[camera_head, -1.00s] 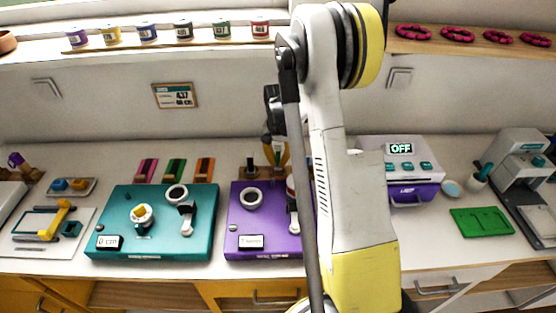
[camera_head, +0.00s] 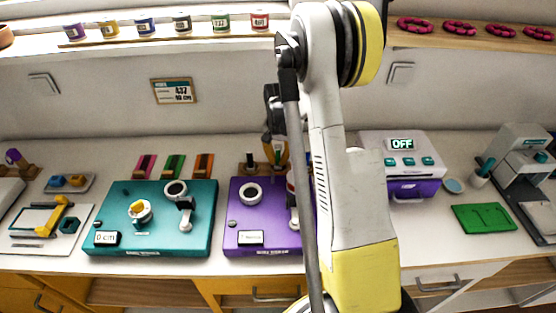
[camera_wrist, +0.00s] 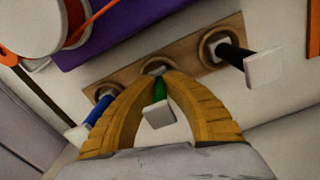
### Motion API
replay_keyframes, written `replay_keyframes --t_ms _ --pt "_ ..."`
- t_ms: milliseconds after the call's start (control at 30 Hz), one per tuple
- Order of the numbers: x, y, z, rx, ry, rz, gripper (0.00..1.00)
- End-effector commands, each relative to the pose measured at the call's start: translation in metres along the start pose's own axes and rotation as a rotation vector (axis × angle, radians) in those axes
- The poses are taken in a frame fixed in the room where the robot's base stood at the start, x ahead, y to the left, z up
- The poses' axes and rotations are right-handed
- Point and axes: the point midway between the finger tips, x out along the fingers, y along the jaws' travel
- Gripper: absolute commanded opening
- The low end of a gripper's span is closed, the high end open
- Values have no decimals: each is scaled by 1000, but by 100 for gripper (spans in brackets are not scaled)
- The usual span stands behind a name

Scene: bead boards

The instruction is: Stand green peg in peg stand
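The wooden peg stand (camera_wrist: 205,62) shows in the wrist view with three ringed holes in a row. The green peg (camera_wrist: 159,88), with a pale square end, is at the middle hole, and its lower end looks to be in it. My gripper (camera_wrist: 160,76) has its two yellow fingers closed around the green peg, tips close to the stand. A blue peg (camera_wrist: 98,112) stands in the left hole and a black peg (camera_wrist: 232,54) in the right hole. In the head view my gripper (camera_head: 275,152) is at the stand behind the purple board, partly hidden by my arm.
The purple board (camera_head: 262,220) lies in front of the stand, with a teal board (camera_head: 140,245) to its left. Pink, green and orange blocks (camera_head: 174,166) sit behind the teal board. A white-purple device (camera_head: 400,165) reading OFF stands right of my arm.

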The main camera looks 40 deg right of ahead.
Motion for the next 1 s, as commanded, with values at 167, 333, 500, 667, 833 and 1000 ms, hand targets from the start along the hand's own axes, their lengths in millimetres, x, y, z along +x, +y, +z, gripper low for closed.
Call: replay_keyframes --t_ms 167,333,500,667,833,1000 --pt "0 0 0 0 0 0 0" --pt "3 0 0 0 0 0 0" --pt "5 0 0 0 0 0 0" --pt "5 0 0 0 0 0 0" --pt "5 0 0 0 0 0 33" --pt "5 0 0 0 0 0 33"
